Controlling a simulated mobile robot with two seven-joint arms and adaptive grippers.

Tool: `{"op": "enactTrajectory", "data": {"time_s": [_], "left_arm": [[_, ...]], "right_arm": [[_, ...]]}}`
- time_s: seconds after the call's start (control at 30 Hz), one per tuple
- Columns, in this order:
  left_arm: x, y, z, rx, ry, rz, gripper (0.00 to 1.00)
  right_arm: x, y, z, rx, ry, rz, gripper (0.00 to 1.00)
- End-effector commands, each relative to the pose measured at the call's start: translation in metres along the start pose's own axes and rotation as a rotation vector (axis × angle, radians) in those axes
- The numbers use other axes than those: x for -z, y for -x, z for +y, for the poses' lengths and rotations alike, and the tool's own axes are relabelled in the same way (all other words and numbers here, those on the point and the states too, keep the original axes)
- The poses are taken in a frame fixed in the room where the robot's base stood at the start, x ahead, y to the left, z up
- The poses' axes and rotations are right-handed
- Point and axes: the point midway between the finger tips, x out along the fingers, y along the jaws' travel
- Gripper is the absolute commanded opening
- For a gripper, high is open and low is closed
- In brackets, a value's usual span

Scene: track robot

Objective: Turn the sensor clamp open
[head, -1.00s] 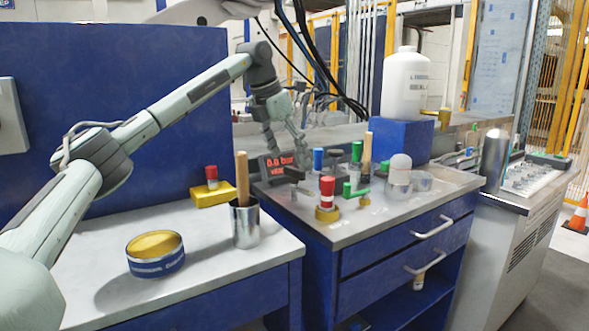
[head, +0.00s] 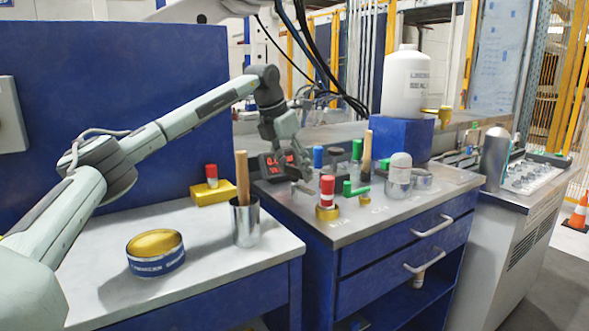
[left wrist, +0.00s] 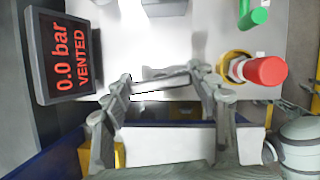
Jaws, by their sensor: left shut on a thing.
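My left gripper (head: 302,176) reaches down to the bench top beside the red-capped brass fitting (head: 327,199). In the left wrist view its two fingers (left wrist: 162,80) stand apart on either side of a small grey metal piece (left wrist: 166,73), which I take to be the sensor clamp. The gripper is shut on this piece, low over the bench. The fingers hide part of it, and its turn angle is unclear. The display (left wrist: 66,52) beside it reads 0.0 bar, VENTED. My right gripper is not in view.
A green-handled valve (head: 355,190), a blue-capped part (head: 318,157) and a wooden-handled brush (head: 367,152) stand close by. A metal cup (head: 244,224) and a round tin (head: 155,255) stand on the left table. A white bottle (head: 406,85) is behind.

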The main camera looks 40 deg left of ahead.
Motion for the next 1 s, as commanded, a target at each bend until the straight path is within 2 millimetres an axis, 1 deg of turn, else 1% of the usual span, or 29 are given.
{"op": "enactTrajectory", "data": {"time_s": [0.03,0.07,0.33,0.47,0.67,0.8,1.0], "left_arm": [[0.0,0.0,0.0,0.0,0.0,0.0,0.32],[0.0,0.0,0.0,0.0,0.0,0.0,0.29],[0.0,0.0,-0.001,-0.01,0.026,0.0,0.29],[0.0,0.0,0.0,-0.031,0.076,0.001,0.29],[-0.001,0.0,-0.001,-0.086,0.207,0.0,0.29],[-0.001,0.0,-0.001,-0.135,0.326,0.0,0.29],[-0.001,0.0,-0.001,-0.208,0.502,-0.001,0.29]], "right_arm": [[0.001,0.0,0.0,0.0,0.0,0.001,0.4],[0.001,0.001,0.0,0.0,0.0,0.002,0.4],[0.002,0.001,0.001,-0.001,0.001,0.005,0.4],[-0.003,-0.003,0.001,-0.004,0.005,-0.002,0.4],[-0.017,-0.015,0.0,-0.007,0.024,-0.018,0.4],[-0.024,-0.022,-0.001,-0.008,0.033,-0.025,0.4],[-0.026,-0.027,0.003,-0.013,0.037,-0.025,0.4]]}}
